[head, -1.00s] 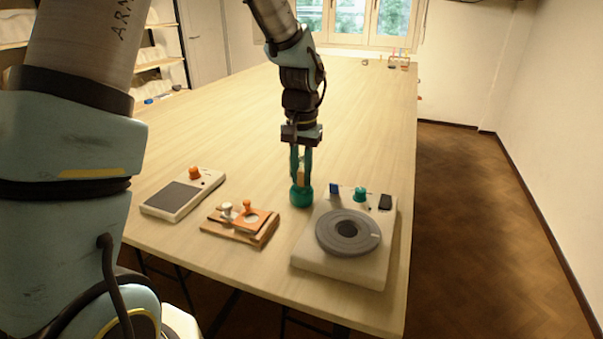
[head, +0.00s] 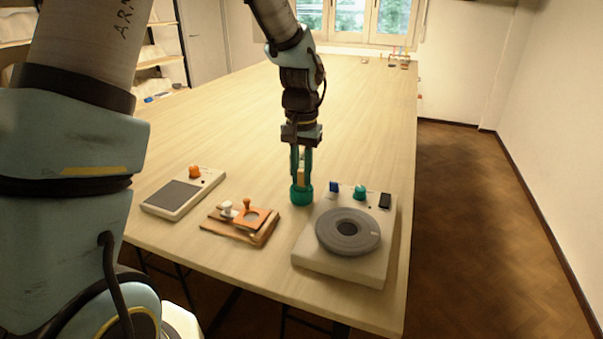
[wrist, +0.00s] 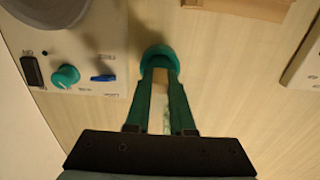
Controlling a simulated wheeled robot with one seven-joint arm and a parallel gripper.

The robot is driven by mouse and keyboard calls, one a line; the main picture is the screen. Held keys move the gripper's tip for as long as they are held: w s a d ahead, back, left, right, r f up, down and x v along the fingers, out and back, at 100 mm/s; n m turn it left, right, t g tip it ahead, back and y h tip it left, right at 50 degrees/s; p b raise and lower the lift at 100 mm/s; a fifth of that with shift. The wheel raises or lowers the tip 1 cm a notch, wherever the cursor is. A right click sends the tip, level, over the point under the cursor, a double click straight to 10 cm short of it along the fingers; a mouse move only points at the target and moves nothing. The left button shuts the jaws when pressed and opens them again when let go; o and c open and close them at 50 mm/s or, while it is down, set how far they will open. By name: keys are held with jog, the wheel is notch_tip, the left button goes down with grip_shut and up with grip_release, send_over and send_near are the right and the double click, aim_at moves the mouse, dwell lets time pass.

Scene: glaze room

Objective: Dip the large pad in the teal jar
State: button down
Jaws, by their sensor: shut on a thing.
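The teal jar (head: 301,195) stands on the table to the left of the banding wheel, directly under my gripper. It also shows in the wrist view (wrist: 157,54) at the fingertips. My gripper (head: 302,177), with green fingers, points straight down and is shut on a tan piece (wrist: 160,82), seemingly the large pad's handle. The pad's lower end is hidden by the fingers and jar, so I cannot tell its depth or whether it touches the contents.
A grey round wheel (head: 348,231) on a pale base stands close right of the jar. A wooden rack (head: 223,229) with white and orange knobbed pieces is at left front. A flat device (head: 180,197) lies farther left.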

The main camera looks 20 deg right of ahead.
jog(key=shift+r, duration=0.1)
notch_tip(320, 180, up, 6)
jog(key=p, duration=0.5)
dwell(0.6)
